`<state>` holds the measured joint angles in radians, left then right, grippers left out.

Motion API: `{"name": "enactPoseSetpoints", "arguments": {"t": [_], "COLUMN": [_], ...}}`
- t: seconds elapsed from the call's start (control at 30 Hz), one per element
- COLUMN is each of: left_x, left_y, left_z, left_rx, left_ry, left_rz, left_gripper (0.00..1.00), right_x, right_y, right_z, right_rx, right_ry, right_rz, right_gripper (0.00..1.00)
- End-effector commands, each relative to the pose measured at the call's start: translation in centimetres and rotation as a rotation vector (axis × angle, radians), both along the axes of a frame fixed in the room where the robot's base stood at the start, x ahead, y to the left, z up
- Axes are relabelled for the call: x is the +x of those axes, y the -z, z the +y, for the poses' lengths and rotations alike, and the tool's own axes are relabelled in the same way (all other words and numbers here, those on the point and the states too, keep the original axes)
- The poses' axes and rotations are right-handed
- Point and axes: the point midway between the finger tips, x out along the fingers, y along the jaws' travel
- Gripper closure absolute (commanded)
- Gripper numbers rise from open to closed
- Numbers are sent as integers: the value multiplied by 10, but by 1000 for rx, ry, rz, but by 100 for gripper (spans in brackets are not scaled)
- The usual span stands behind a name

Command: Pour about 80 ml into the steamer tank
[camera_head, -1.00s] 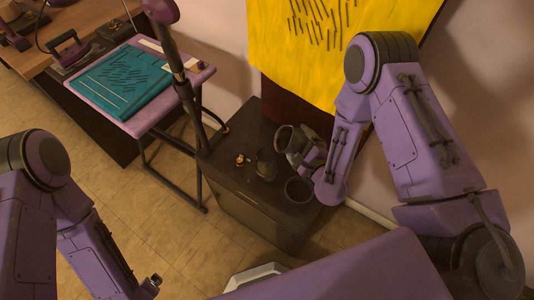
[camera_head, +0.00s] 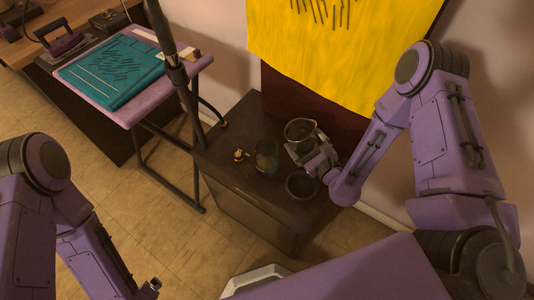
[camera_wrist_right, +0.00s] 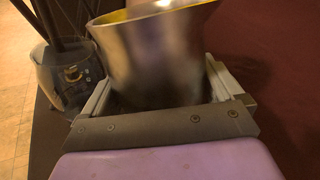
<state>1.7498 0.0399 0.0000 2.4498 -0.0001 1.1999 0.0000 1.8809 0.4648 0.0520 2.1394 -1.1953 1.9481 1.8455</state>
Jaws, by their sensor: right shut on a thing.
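A metal jug (camera_head: 301,130) is held over the back of a low dark cabinet, its round mouth facing up and roughly upright. My right gripper (camera_head: 314,156) is shut on it. In the right wrist view the jug (camera_wrist_right: 155,50) sits between both fingers. A clear container, apparently the steamer tank (camera_head: 266,158), stands on the cabinet to the left of the jug. It also shows in the right wrist view (camera_wrist_right: 62,92), apart from the jug. Its liquid level is unclear. My left gripper (camera_head: 152,286) is low at the left, and its jaws are too small to read.
A dark round cup (camera_head: 300,186) stands near the cabinet's (camera_head: 235,180) front right. A dark pole (camera_head: 175,65) rises at the left, before a purple board (camera_head: 190,85). A yellow hanging (camera_head: 350,50) covers the wall behind.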

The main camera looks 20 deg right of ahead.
Motion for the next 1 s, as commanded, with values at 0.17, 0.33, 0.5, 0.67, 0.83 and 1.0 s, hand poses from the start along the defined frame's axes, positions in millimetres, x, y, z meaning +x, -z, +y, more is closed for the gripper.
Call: {"name": "enactPoseSetpoints", "arguments": {"t": [0.17, 0.33, 0.5, 0.67, 0.83, 1.0], "left_x": [0, 0, 0, 0, 0, 0], "left_y": [12, 20, 20, 19, 19, 19], "left_z": [0, 0, 0, 0, 0, 0], "left_rx": [1, 0, 0, 0, 0, 0], "left_ry": [0, 0, 0, 0, 0, 0], "left_rz": [-1, 0, 0, 0, 0, 0], "left_gripper": [0, 0, 0, 0, 0, 0], "right_x": [0, 0, 0, 0, 0, 0], "right_y": [-2, 0, -1, -1, -1, -1], "right_z": [-11, -13, -14, -14, -14, -14], "right_rx": [233, 349, 370, 368, 367, 367], "right_ry": [5, 0, 0, 0, 0, 1], "right_rz": [-33, -46, -49, -48, -48, -47], "right_gripper": [57, 57, 57, 57, 57, 57]}}
